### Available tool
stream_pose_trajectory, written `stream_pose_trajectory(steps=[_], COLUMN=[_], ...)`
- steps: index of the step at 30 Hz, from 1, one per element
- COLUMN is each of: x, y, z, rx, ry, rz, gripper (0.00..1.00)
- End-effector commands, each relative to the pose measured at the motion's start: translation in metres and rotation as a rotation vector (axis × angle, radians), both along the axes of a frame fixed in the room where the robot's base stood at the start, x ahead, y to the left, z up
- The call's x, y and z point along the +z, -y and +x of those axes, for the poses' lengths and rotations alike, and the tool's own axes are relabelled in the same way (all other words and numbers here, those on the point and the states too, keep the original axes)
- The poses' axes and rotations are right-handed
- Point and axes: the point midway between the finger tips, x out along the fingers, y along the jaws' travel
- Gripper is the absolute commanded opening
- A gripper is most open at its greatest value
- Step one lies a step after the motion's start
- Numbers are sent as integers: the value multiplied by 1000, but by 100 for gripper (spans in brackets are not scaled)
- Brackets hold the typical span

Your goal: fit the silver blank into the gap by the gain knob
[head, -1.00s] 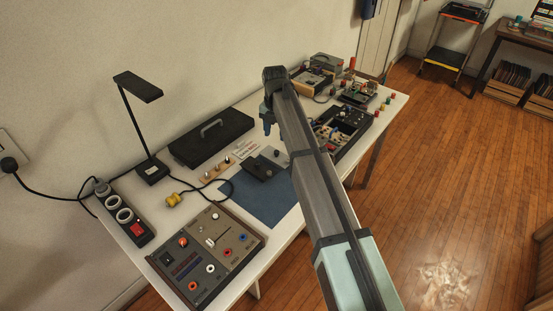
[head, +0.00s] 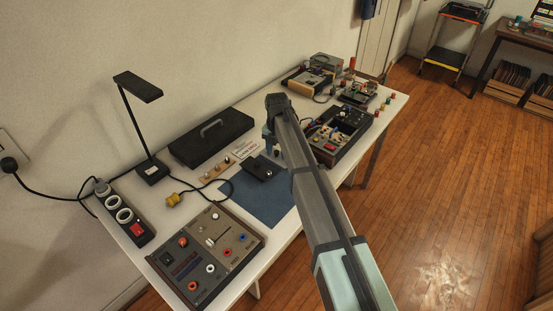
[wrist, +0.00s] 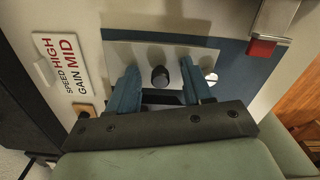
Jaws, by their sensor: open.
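The silver blank (wrist: 120,55) is a flat pale plate with a dark round knob (wrist: 159,76) standing on it. It lies at the edge of the blue mat (wrist: 230,60). My gripper (wrist: 161,88) is open, with its blue fingers on either side of the knob and a space at each side. I cannot make out the gap or tell which knob is gain.
A white card (wrist: 62,68) reads SPEED HIGH, GAIN MID. A control panel (head: 240,257) stands at the front left, a black lidded case (head: 205,145) behind. An open case of parts (head: 350,125) stands to the right. A lamp (head: 152,172) stands at the back left.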

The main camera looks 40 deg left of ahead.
Motion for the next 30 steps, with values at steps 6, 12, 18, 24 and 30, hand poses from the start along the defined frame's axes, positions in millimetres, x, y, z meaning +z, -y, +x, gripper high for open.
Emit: stream_pose_trajectory(steps=[6, 12, 18, 24, 30], x=[0, 0, 0, 0, 2], y=[0, 0, 0, 0, 0], z=[0, 0, 0, 0, 0], rx=[0, 0, 0, 0, 0], ry=[0, 0, 0, 0, 0], rz=[0, 0, 0, 0, 0], gripper=[41, 22, 3, 0, 0])
